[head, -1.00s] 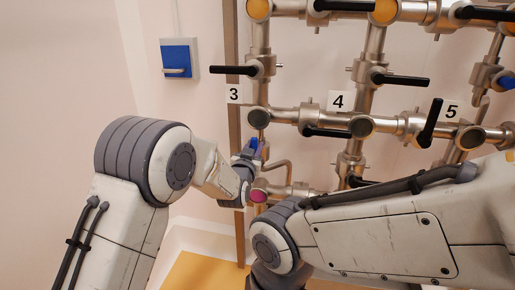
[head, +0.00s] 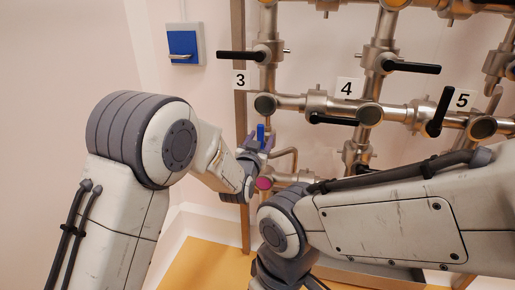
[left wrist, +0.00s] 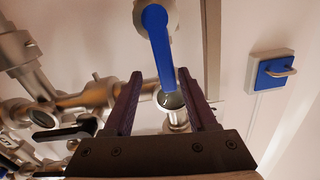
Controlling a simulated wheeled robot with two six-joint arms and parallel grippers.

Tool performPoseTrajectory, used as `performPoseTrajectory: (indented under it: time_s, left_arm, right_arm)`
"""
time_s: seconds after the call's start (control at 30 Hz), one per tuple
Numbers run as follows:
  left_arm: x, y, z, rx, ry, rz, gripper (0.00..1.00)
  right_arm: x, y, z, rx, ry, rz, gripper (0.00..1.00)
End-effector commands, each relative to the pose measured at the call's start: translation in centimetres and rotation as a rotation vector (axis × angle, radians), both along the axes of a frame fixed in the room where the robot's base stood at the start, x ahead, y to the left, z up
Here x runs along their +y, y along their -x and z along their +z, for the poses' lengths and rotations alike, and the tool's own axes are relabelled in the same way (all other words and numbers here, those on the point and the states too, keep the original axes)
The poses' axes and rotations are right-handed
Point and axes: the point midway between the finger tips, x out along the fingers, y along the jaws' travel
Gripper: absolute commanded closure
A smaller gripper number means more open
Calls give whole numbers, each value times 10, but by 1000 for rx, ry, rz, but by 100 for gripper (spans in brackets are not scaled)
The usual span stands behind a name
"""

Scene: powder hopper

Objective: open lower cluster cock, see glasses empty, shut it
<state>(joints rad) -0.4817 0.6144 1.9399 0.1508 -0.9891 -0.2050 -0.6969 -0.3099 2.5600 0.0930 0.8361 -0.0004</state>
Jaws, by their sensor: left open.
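A blue lever handle (head: 261,133) stands upright on the thin pipework below label 3. In the left wrist view the blue lever (left wrist: 158,38) hangs from a round metal hub, its lower end between the fingers. My left gripper (head: 258,146) is open with its fingers either side of the lever; contact cannot be told. A round pink disc (head: 263,184) faces out just below the gripper. A round glass-like pipe end (left wrist: 172,99) shows between the fingers. Grey round discs (head: 265,104) sit on the pipe row above. My right gripper is out of view.
Black-handled valves stick out near label 3 (head: 240,80), label 4 (head: 346,89) and label 5 (head: 462,100). A blue wall box (head: 184,45) with a handle hangs at upper left. My right forearm crosses in front of the lower right pipework. A brown post stands behind the left gripper.

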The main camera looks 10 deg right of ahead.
Motion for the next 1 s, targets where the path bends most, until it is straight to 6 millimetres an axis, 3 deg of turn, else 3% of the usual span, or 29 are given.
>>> performPoseTrajectory:
  time_s: [0.2, 0.4, 1.0]
  left_arm:
    - [14, 41, 0, 0, -1, -2, 43]
    - [22, 64, 0, 0, -1, -3, 43]
    - [25, 69, 0, 0, -1, -2, 43]
  right_arm:
    - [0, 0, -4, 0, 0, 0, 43]
    - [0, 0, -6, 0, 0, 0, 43]
    - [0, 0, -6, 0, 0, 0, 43]
